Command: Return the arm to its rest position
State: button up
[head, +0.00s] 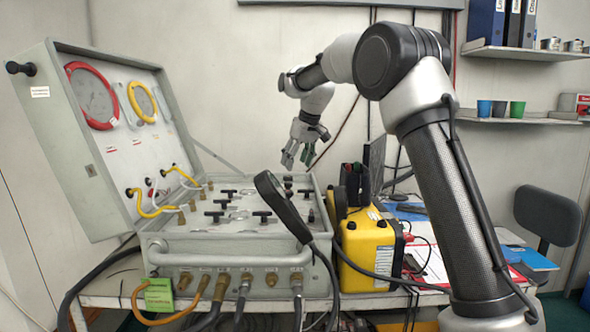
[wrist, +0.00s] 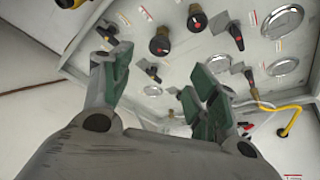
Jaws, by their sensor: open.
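My gripper (head: 298,160) hangs from my raised arm above the back right part of the diver air panel (head: 225,256). Its fingers point down, apart and empty, and touch nothing that I can see. In the wrist view my gripper (wrist: 160,95) shows its two green-padded fingers spread over the panel face (wrist: 205,52). Black valve handles (wrist: 198,18) and round metal discs (wrist: 283,22) lie beyond the fingers. My arm rises from the lower right, bends at a high elbow and reaches left to the panel.
The panel's open lid (head: 108,130) with red and yellow gauges stands at the left. A yellow box (head: 366,250) stands close right of the panel, beside my arm. Shelves (head: 530,53) and a chair (head: 547,213) are at the right.

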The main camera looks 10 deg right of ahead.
jog(key=s+d+r+m, duration=0.1)
jog(key=s+d, duration=0.3)
jog(key=s, duration=0.5)
jog(key=s+d+r+m+h, duration=0.1)
jog(key=s+d+r, duration=0.15)
jog(key=s, duration=0.55)
jog(key=s+d+r+m, duration=0.1)
jog(key=s+d, duration=0.3)
jog(key=s, duration=0.5)
jog(key=s+d+f, duration=0.1)
jog(key=s+f, duration=0.2)
jog(key=s, duration=0.4)
jog(key=s+d+f+m, duration=0.1)
jog(key=s+d+f, duration=0.1)
jog(key=s+f, duration=0.2)
jog(key=s+d+f+m+h, duration=0.1)
jog(key=s+f, duration=0.3)
jog(key=s, duration=0.6)
jog(key=shift+s+d, duration=0.35)
